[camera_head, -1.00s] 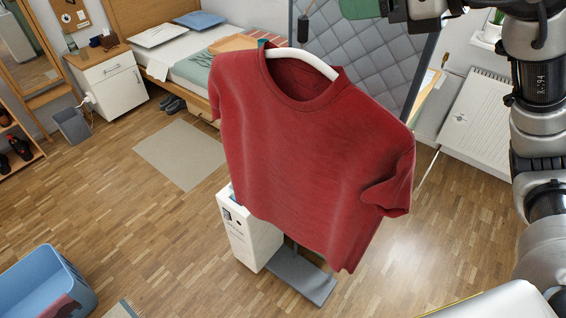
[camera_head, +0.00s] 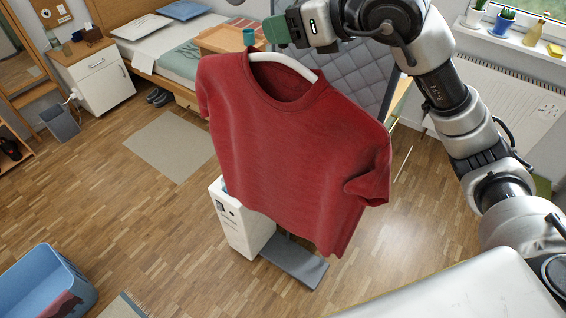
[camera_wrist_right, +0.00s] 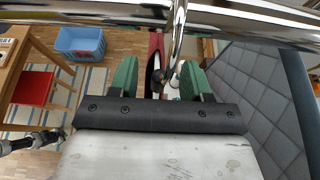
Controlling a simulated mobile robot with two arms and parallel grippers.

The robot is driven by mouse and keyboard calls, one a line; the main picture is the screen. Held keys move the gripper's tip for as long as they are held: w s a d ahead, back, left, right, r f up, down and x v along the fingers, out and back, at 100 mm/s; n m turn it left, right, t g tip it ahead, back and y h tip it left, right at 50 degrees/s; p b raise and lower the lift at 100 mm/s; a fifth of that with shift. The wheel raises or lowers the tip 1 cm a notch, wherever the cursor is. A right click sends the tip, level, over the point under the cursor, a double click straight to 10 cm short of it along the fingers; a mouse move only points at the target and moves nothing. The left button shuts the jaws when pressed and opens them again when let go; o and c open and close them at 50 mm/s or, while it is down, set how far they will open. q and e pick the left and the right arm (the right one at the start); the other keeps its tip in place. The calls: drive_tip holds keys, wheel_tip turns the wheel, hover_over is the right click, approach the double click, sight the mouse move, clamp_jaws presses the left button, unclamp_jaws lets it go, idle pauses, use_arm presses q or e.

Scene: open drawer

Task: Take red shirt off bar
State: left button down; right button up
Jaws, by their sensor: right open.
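The red shirt (camera_head: 290,150) hangs on a white hanger (camera_head: 284,63) in the middle of the head view. My right gripper (camera_head: 272,31) is just above the hanger's top, its green finger side-on. In the right wrist view my right gripper (camera_wrist_right: 158,70) has its two green fingers apart. Between and beyond them show a strip of the red shirt (camera_wrist_right: 155,45) and a dark round end. A chrome bar (camera_wrist_right: 70,12) crosses the top of the wrist view, with another chrome piece running down from it. The hanger's hook is not clear.
A white box-like unit (camera_head: 238,225) stands below the shirt. A blue bin (camera_head: 45,280) is on the floor at lower left. A quilted grey panel (camera_head: 350,65) is behind the shirt. A bed and white cabinet (camera_head: 103,80) stand at back left.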

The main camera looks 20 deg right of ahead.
clamp_jaws()
drive_tip(key=shift+r, duration=0.15)
